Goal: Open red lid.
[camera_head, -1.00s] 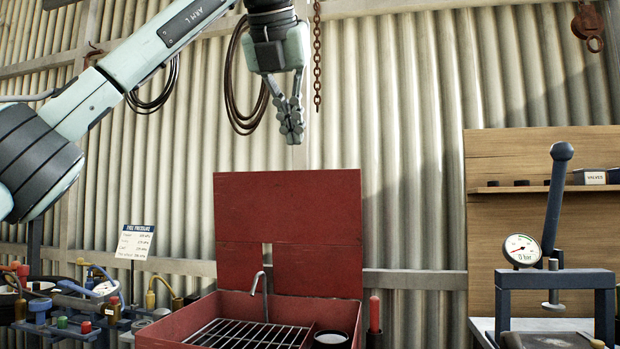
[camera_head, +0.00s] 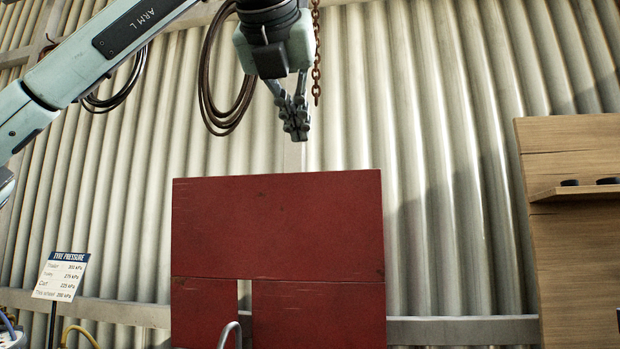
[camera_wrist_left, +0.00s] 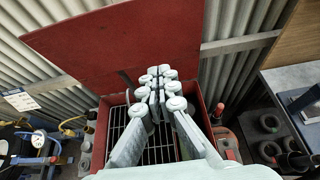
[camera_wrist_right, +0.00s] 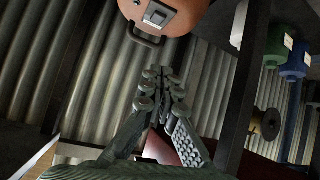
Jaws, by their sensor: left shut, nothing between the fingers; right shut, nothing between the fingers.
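The red lid (camera_head: 280,228) stands upright at the back of its red box, against the corrugated wall. It also shows in the left wrist view (camera_wrist_left: 125,45), raised behind the open red box (camera_wrist_left: 103,118) with a wire grid inside. My left gripper (camera_head: 297,136) is shut and empty, above the lid's top edge and apart from it in the head view. In the left wrist view its fingers (camera_wrist_left: 160,72) hang over the open box. My right gripper (camera_wrist_right: 163,80) is shut and empty in its own wrist view, away from the lid; it is out of the head view.
A tyre pressure sign (camera_head: 61,277) stands at the left. A wooden board with a shelf (camera_head: 575,190) is at the right. A chain (camera_head: 316,60) and a coiled hose (camera_head: 215,90) hang on the wall. An orange container (camera_wrist_right: 165,15) is near my right gripper.

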